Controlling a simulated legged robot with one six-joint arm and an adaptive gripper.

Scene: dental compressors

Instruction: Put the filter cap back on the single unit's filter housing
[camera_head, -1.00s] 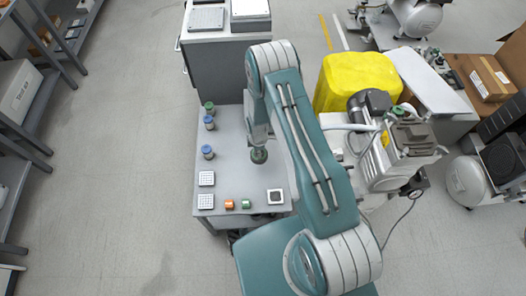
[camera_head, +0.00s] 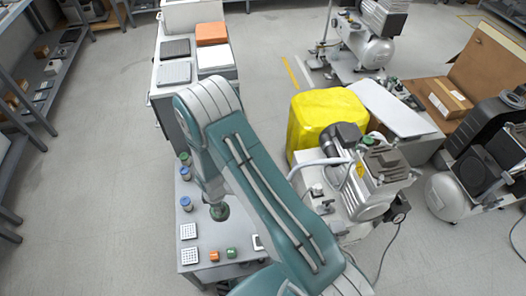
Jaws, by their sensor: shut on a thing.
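My arm reaches over the grey table (camera_head: 204,272), and my gripper (camera_head: 219,212) points down at its end. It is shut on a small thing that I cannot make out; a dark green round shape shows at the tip. The single unit (camera_head: 382,186), a compressor with a ribbed metal head and dark motor, stands right of my arm. I cannot pick out its filter housing, and part of the unit's near side is behind my arm. My gripper is left of the unit and apart from it.
Lidded jars (camera_head: 186,204) line the table's left edge. White grid trays (camera_head: 188,231), an orange piece (camera_head: 214,256) and a green piece (camera_head: 231,253) lie near its front. A yellow cover (camera_head: 325,118) stands behind the unit. Open floor (camera_head: 95,190) lies left.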

